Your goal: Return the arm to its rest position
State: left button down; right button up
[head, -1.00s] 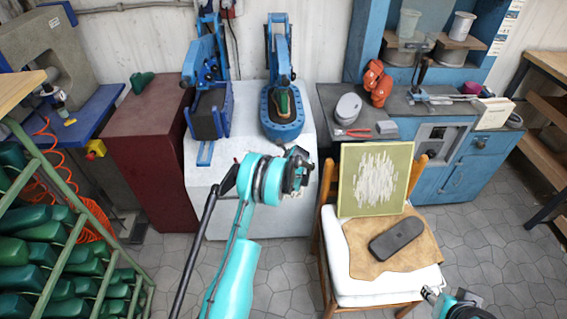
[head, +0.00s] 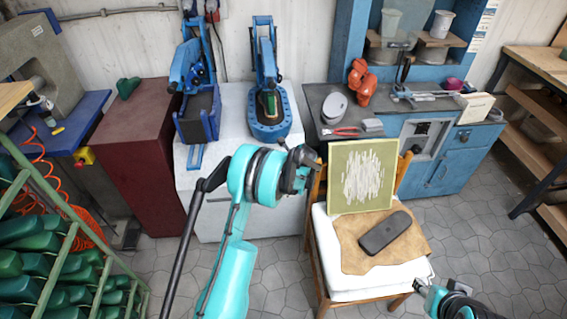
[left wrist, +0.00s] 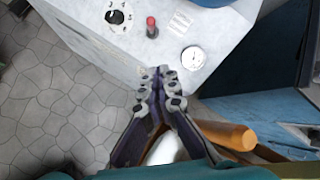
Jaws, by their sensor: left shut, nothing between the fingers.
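My left arm reaches up through the middle of the head view. Its gripper (head: 306,158) is in front of the white machine base, left of the chair's framed panel. In the left wrist view the left gripper (left wrist: 160,78) has its fingers together with nothing between them. Below it there are the white base's top with dials and a red knob (left wrist: 151,27). My right gripper (head: 422,288) shows at the lower right, by the chair's front right corner. It is small and dark there, and its fingers cannot be made out clearly.
A wooden chair (head: 319,245) holds a green-framed panel (head: 345,202), a leather piece (head: 362,259) and a dark sole (head: 384,232). Blue presses (head: 268,125) stand on the white base (head: 235,105). A green rack (head: 68,247) is at left. Tiled floor is clear at right.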

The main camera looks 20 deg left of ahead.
dwell(0.4)
pick_arm(q)
jog(key=s+d+r+n+h, duration=0.2)
jog(key=s+d+r+n, duration=0.3)
jog(key=s+r, duration=0.45)
jog(key=s+d+r+n+h, duration=0.1)
jog(key=s+d+r+n, duration=0.4)
jog(key=s+r, duration=0.4)
jog(key=s+d+n+h, duration=0.1)
jog(key=s+d+n, duration=0.1)
jog(key=s, duration=0.4)
jog(key=s+d+n+t+h, duration=0.1)
jog(key=s+d+n, duration=0.2)
jog(key=s, duration=0.4)
jog(key=s+d+n+h, duration=0.1)
jog(key=s+d+n, duration=0.2)
jog(key=s+n, duration=0.2)
jog(key=shift+s+r, duration=0.3)
jog(key=shift+s, duration=0.85)
